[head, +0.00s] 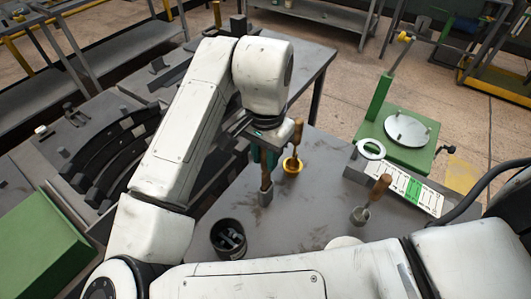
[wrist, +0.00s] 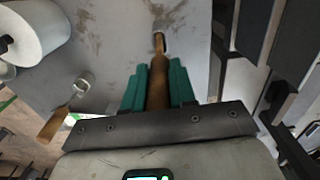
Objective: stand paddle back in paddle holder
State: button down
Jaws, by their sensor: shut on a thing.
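My gripper (head: 262,157) has teal fingers and points down over the grey table. In the wrist view the fingers (wrist: 158,88) are shut on the brown wooden handle of the paddle (wrist: 157,72). In the head view the paddle (head: 267,176) hangs upright below the fingers.
A dark pot (head: 229,240) stands at the front left. A green stand (head: 402,140) is at the back right.

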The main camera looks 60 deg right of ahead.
jog(key=shift+f+b, duration=0.95)
jog(key=shift+f, duration=0.45)
jog(key=shift+c, duration=1.8)
grip_release()
jog(key=shift+r, duration=0.25)
jog(key=shift+r+p, duration=3.15)
jog(key=shift+r, duration=0.2)
